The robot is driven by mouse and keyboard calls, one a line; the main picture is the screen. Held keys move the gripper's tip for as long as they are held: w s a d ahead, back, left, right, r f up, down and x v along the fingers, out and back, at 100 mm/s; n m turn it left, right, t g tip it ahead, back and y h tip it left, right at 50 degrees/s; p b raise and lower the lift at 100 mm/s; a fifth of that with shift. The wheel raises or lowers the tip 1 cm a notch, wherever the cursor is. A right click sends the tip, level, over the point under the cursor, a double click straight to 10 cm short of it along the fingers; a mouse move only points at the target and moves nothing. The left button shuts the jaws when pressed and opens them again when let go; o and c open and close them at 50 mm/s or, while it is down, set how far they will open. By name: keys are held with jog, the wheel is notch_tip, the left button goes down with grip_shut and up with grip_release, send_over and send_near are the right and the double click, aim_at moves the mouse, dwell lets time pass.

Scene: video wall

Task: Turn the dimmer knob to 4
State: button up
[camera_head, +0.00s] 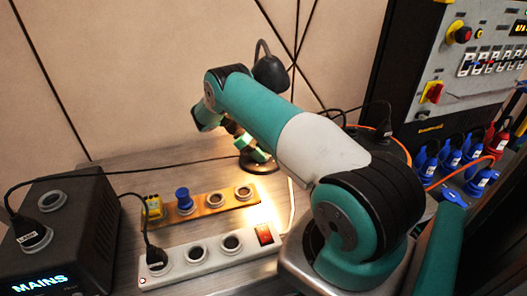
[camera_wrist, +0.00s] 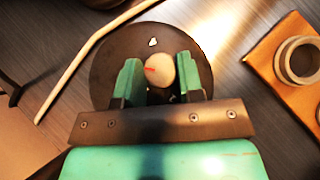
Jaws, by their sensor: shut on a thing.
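The dimmer knob (camera_wrist: 160,68) is a small beige dome with a short red pointer line on its left side, in the wrist view. It sits on a round dark disc (camera_wrist: 112,52), which bears a small white mark beyond the knob. My gripper (camera_wrist: 159,82) has its two green fingers on either side of the knob, shut on it. In the head view my gripper (camera_head: 250,146) is down at the base of a black desk lamp (camera_head: 270,68), and the knob is hidden there. I cannot read any scale numbers.
A wooden socket strip (camera_head: 214,202) with blue and yellow plugs and a white power strip (camera_head: 202,260) lie in front. A black box (camera_head: 95,205) with a MAINS display stands left. Cables cross the table. A control panel (camera_head: 470,90) stands right.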

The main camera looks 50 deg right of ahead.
jog(key=shift+s+f+m+y, duration=0.1)
jog(key=shift+s+m+y, duration=0.1)
jog(key=shift+m+y, duration=0.2)
jog(key=o, duration=0.9)
